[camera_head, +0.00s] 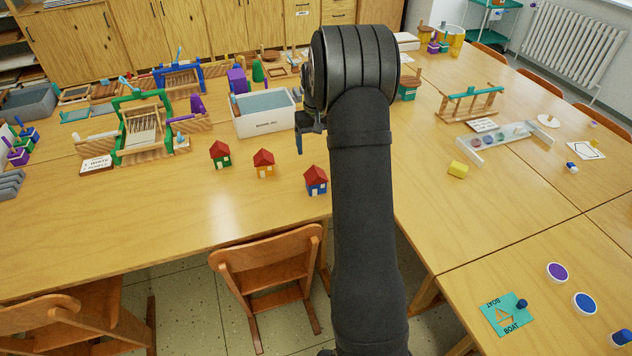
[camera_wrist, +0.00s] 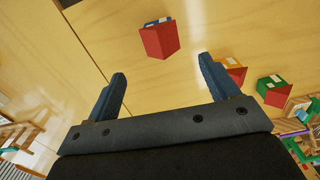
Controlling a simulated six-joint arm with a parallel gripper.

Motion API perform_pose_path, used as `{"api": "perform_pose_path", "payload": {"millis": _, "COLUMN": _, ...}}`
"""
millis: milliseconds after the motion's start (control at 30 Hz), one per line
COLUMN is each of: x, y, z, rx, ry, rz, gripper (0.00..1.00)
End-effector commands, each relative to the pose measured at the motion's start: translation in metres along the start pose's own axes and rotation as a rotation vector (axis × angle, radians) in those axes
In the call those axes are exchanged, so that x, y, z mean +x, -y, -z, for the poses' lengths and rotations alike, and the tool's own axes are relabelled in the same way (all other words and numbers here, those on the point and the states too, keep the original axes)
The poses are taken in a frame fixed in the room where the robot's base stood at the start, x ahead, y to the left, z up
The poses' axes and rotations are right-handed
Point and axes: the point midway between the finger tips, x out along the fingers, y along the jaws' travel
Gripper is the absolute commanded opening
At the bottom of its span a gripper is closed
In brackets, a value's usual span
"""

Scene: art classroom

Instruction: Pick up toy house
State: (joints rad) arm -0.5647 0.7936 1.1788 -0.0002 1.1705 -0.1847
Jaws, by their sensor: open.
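Three toy houses with red roofs stand in a slanting row on the table. The green toy house (camera_head: 220,159) is at the left, the orange one (camera_head: 264,170) in the middle, and the blue one (camera_head: 316,187) at the right, closest to the front edge. My gripper (camera_head: 300,142) is above the table behind the row, partly hidden by my arm. In the wrist view my gripper (camera_wrist: 162,67) is open and empty. The blue house (camera_wrist: 159,40) shows beyond the gap between its fingertips; the orange (camera_wrist: 237,65) and green (camera_wrist: 275,82) houses lie beyond the right finger.
A white bin (camera_head: 264,121) stands behind the houses. A wooden loom with green sides (camera_head: 142,125) is at the left. A yellow block (camera_head: 458,169) lies on the right. A chair (camera_head: 268,262) stands at the front edge.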

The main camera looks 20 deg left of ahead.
Motion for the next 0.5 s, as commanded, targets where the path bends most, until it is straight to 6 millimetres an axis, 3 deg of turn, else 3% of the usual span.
{"api": "perform_pose_path", "payload": {"millis": 300, "x": 0.070, "y": -0.001, "z": -0.001, "rx": 0.002, "ry": 0.004, "rz": 0.001, "gripper": 0.80}}
{"api": "perform_pose_path", "payload": {"millis": 500, "x": 0.102, "y": -0.001, "z": 0.000, "rx": 0.002, "ry": 0.001, "rz": 0.000, "gripper": 0.80}}
